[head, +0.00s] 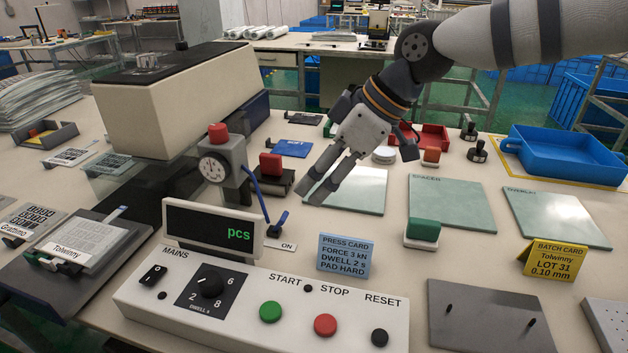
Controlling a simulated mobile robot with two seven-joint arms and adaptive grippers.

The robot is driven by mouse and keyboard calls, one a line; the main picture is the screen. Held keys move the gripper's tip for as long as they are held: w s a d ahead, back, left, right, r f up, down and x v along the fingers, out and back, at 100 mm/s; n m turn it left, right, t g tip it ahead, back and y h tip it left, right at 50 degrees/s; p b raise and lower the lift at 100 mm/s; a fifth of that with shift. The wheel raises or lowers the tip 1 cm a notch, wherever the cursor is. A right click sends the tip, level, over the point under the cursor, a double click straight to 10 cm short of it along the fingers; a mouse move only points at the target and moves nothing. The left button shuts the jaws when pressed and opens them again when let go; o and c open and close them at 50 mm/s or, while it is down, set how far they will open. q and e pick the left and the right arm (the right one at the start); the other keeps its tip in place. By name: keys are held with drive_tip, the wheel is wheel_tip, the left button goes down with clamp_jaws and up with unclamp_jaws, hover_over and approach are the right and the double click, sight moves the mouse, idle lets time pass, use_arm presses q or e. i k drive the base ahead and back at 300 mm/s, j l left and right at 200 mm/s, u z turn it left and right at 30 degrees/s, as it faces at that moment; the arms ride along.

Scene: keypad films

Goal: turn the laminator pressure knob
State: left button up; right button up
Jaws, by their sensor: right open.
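A red knob (218,132) sits on top of a grey block with a round dial gauge (213,168), behind the display at the left of the control panel; I take it for the pressure knob. A black pointer knob marked DWELL (211,284) is on the white panel (260,339). My right gripper (316,190) reaches down and left from the upper right, right of the gauge block and apart from both knobs. It is open, and I see nothing held. My left gripper does not show.
The panel has a green button (270,312), a red button (325,325) and a display (215,230) reading pcs. A blue press card (344,255) stands behind it. A red-topped block (271,170) stands between gauge and gripper. A blue tray (560,155) is at right.

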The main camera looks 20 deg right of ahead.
sight(218, 132)
drive_tip(key=k, duration=1)
